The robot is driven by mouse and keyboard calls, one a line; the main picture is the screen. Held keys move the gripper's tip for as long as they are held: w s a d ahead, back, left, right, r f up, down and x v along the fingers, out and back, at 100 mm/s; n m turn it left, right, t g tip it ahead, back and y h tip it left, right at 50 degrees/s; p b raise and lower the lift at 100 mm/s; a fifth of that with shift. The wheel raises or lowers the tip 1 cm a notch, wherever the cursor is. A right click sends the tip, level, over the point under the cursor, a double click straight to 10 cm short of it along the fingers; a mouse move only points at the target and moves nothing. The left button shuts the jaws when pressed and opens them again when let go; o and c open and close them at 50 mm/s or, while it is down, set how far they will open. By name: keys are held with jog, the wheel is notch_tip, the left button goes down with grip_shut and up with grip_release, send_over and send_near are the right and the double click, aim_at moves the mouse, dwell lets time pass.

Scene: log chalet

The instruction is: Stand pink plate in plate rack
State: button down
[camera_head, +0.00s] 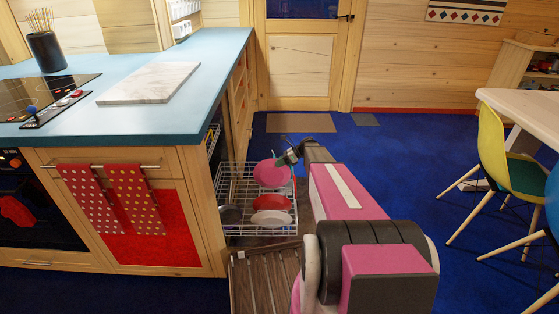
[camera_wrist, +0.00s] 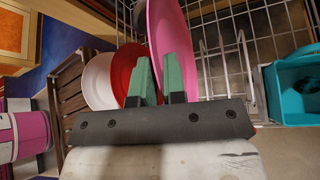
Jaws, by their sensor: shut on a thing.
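The pink plate (camera_head: 270,173) is at the wire rack, steeply tilted and seen near edge-on in the wrist view (camera_wrist: 168,30). My gripper (camera_head: 292,157) is shut on its rim, with green fingers (camera_wrist: 160,78) on either side of it. A white wire rack (camera_head: 225,172) is pulled out beside the counter. It holds a red plate (camera_head: 272,203) and a white plate (camera_head: 270,219), which stand left of my fingers in the wrist view. Whether the pink plate's lower edge touches the wires is hidden. A dark slatted wooden thing (camera_head: 265,280) is in front of the rack.
In the wrist view, a turquoise container (camera_wrist: 290,90) sits at the right side of the wire rack. The counter (camera_head: 215,60) with a pale board (camera_head: 150,82) is at left. A yellow-green chair (camera_head: 500,150) and a table are at right. Blue floor between is clear.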

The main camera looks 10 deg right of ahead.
aim_at(280, 176)
jog(key=shift+f, duration=4.25)
jog(key=c, duration=1.1)
grip_release()
jog(key=shift+d, duration=0.1)
jog(key=v, duration=1)
jog(key=shift+d+r, duration=0.15)
jog(key=shift+d, duration=0.1)
